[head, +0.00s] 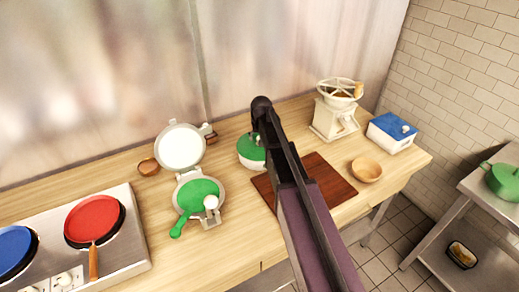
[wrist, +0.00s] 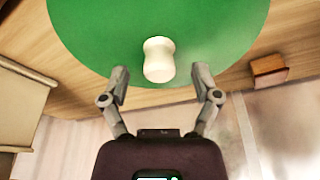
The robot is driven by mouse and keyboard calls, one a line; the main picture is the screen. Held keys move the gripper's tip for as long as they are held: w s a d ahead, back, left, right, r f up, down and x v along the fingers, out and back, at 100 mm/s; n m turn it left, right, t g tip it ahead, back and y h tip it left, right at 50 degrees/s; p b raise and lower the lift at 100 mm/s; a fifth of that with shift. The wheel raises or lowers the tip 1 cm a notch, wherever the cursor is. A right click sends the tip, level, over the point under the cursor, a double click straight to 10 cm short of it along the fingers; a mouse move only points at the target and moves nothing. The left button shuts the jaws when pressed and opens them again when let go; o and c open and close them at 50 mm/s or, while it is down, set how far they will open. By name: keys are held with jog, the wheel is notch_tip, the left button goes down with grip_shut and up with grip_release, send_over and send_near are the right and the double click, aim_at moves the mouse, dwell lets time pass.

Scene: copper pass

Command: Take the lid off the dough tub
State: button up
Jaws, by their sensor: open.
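The dough tub (head: 250,164) is a white round tub on the wooden counter, partly hidden behind my arm in the head view. Its green lid (head: 249,147) is on it. In the wrist view the green lid (wrist: 110,35) fills the top, with a white knob (wrist: 158,60) standing up from it. My gripper (wrist: 161,76) is open, its two fingertips apart on either side of the knob's near end. No contact with the knob is visible. In the head view my arm hides the gripper.
A brown board (head: 330,186) lies right of the tub, with a wooden bowl (head: 366,169) beyond it. A white grinder (head: 335,118) and blue-lidded box (head: 392,131) stand at the right. An open press (head: 187,147) stands left, near a hob with a red pan (head: 93,218).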

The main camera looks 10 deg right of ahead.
jog(key=shift+w+f+b, duration=0.15)
jog(key=shift+f+b, duration=0.2)
jog(key=shift+f, duration=0.3)
grip_shut()
